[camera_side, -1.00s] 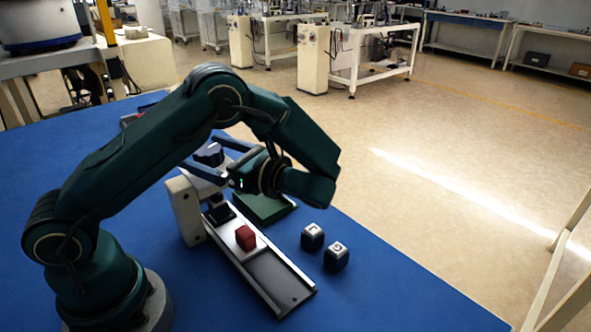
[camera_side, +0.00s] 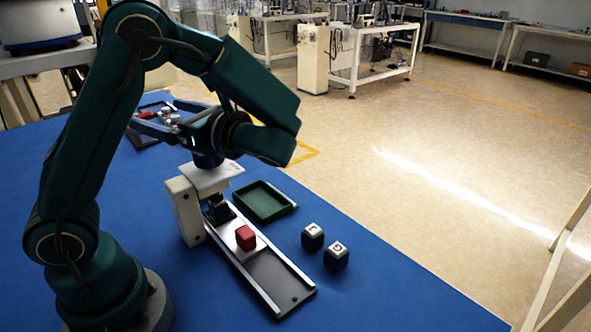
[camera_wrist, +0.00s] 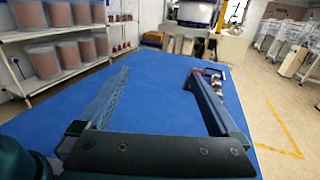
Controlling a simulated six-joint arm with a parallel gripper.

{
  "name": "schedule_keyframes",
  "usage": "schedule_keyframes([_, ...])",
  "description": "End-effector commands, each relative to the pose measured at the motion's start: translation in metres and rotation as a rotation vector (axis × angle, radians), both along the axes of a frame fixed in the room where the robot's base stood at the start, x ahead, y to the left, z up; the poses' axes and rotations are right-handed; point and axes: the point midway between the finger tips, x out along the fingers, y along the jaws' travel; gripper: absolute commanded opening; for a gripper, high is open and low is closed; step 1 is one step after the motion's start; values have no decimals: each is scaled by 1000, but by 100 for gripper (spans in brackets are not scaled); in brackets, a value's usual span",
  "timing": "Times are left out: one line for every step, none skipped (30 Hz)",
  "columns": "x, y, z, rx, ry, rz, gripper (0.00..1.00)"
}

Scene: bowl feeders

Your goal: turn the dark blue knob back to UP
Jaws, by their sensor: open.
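The dark blue knob (camera_side: 208,160) sits on top of the small white press (camera_side: 185,208) in the side view. My wrist hides part of it, and I cannot tell which way it points. My gripper (camera_side: 150,113) is above and behind the knob, its fingers reaching to the left, apart from it. The jaws are open and empty. In the wrist view the two spread fingers of my gripper (camera_wrist: 158,70) have only blue table between them, and the knob is not seen there.
A red block (camera_side: 245,237) sits on the press's slide rail (camera_side: 275,282). A green tray (camera_side: 291,207) stands behind it. The front right of the blue table (camera_side: 400,300) is clear.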

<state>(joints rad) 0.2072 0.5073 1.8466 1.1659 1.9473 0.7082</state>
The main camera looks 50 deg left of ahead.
Motion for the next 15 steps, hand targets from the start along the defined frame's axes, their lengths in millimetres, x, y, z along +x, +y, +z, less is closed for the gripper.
schedule_keyframes([-7,5,5,-1,-3,1,98])
schedule_keyframes([-11,7,8,0,-3,1,98])
schedule_keyframes([-15,10,11,0,-3,2,98])
schedule_keyframes([-19,13,14,0,-3,3,98])
schedule_keyframes([-22,15,16,-1,-3,3,98])
schedule_keyframes([-26,18,19,0,-2,2,98])
schedule_keyframes([-29,20,21,0,-2,1,98])
schedule_keyframes([-32,22,23,0,-3,1,98])
schedule_keyframes([-35,24,25,-1,-3,2,98])
schedule_keyframes([-38,26,27,-1,-3,2,98])
schedule_keyframes([-39,27,29,-1,-3,1,98])
schedule_keyframes([-42,29,30,0,-2,0,98])
schedule_keyframes([-43,30,32,-1,-1,0,98])
schedule_keyframes([-45,31,33,0,-2,1,98])
schedule_keyframes([-46,32,34,0,-2,1,98])
